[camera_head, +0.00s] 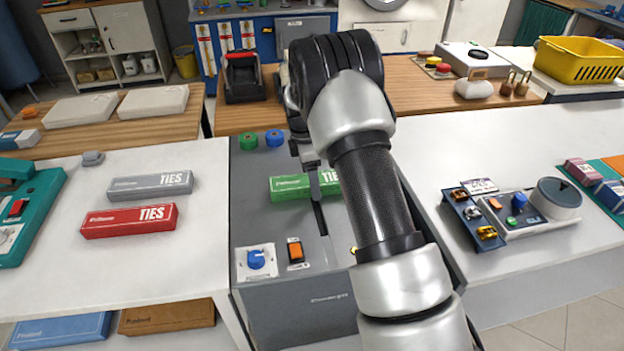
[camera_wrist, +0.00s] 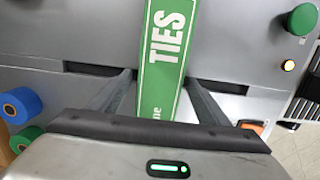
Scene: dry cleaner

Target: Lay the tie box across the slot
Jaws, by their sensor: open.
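A green tie box (camera_head: 290,187) lies across the dark slot (camera_head: 321,217) in the grey machine top, partly hidden by my arm in the head view. In the wrist view the green tie box (camera_wrist: 167,60) crosses the slot (camera_wrist: 92,70), which shows on both sides of it. My gripper (camera_wrist: 158,82) is open, with one finger on each side of the box and gaps between. In the head view my gripper (camera_head: 314,182) is low over the box. A grey tie box (camera_head: 150,186) and a red tie box (camera_head: 130,220) lie on the white counter at left.
A blue knob (camera_head: 256,259) and an orange switch (camera_head: 295,251) sit at the machine's front. Green (camera_head: 249,141) and blue (camera_head: 275,138) spools stand at its back left. A small device with a grey drum (camera_head: 556,196) stands on the right counter.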

